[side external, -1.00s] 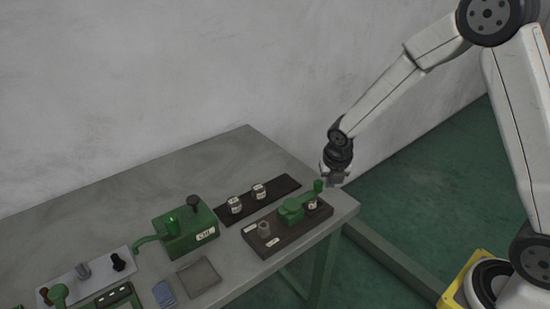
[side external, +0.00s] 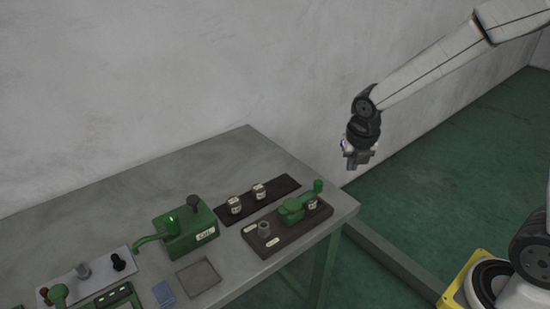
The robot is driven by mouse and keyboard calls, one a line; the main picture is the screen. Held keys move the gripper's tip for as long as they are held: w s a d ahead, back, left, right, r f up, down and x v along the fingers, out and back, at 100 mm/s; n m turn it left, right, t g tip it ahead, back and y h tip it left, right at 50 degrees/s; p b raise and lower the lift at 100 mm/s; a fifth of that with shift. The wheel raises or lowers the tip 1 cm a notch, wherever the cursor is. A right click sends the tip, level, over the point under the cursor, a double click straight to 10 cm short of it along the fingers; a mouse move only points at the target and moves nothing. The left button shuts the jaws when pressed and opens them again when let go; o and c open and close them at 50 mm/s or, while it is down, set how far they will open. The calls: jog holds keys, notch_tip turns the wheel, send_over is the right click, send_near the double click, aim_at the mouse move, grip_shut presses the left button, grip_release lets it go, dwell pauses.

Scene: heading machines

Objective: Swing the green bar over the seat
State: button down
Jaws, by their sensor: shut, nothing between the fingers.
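The green bar (side external: 294,208) lies on a dark brown base (side external: 284,237) at the table's right end. A green knob end (side external: 318,186) sticks up at its far right. A grey round seat (side external: 264,229) stands on the left part of the same base, uncovered by the bar. A small pale labelled piece (side external: 313,204) sits beside the bar's right end. My gripper (side external: 356,165) hangs in the air past the table's right edge, above and right of the bar, touching nothing. Its fingers are small in the picture and look closed and empty.
A dark strip (side external: 284,188) behind the base carries two small labelled pieces. A green machine (side external: 185,232) with a side lever stands left. A shallow grey tray (side external: 198,278), a blue cloth (side external: 163,293) and a panel with knobs (side external: 88,277) lie in front. The table's back is clear.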

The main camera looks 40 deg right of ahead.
jog(key=shift+v, duration=0.95)
jog(key=shift+d, duration=0.15)
jog(key=s+a+f+m, duration=0.2)
jog(key=s+m, duration=0.2)
jog(key=m, duration=1)
jog(key=s+a+f+m+y, duration=0.1)
jog(key=s+m, duration=0.4)
jog(key=m, duration=0.9)
jog(key=shift+a+f+m+y, duration=0.3)
jog(key=shift+a+f+m, duration=0.1)
jog(key=shift+a+f, duration=0.25)
